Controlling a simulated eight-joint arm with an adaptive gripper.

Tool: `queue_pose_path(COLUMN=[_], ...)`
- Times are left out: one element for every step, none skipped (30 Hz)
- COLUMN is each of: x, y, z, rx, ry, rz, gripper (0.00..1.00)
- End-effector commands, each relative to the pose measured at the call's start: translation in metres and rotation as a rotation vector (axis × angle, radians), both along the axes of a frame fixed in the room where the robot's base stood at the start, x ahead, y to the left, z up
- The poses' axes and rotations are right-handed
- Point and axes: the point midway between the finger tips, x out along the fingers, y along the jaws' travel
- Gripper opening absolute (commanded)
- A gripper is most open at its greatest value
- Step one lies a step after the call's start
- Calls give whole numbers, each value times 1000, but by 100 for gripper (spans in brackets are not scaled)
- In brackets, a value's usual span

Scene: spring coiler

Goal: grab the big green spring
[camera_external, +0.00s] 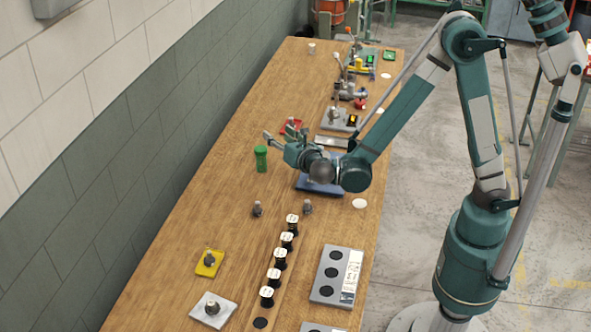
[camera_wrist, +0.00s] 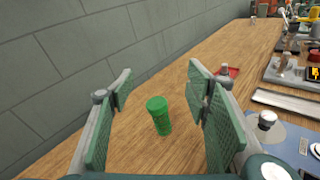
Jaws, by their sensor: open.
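The big green spring (camera_external: 261,160) stands upright on the wooden bench near its wall side. In the wrist view the green spring (camera_wrist: 159,116) shows between my two fingers, a little beyond them, with bare wood around it. My gripper (camera_external: 279,134) is open and empty, held above the bench just to the right of the spring in the external view. Its two green-padded fingers (camera_wrist: 163,88) are spread wide in the wrist view. No contact with the spring is visible.
A blue plate (camera_external: 305,184) lies under my gripper, and a red tray (camera_external: 291,127) lies beyond it. A row of black white-topped spools (camera_external: 280,258), a yellow plate (camera_external: 208,263) and a grey block with round holes (camera_external: 336,275) are nearer the camera. The wall (camera_external: 130,130) borders the bench's left side.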

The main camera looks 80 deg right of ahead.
Motion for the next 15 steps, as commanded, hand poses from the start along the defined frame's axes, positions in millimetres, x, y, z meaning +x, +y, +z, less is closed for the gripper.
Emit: queue_pose_path(x=[5,8,11,12,15,16,18,19,21,21,22,22,23,23,23], y=[3,5,7,8,9,11,12,13,15,15,16,17,17,17,18], z=[-9,-11,-15,-17,-19,-21,-23,-25,-26,-27,-28,-28,-29,-29,-29], rx=[-39,-64,-95,-118,-139,-165,-182,-197,-215,-226,-235,-245,-250,-255,-259], ry=[11,19,29,35,42,50,55,59,65,69,71,73,75,76,78], rz=[6,9,12,14,16,19,20,21,23,23,24,25,25,25,25], gripper=[48,48,48,48,48,48,48,48,48,48,48,48,48,48,48])
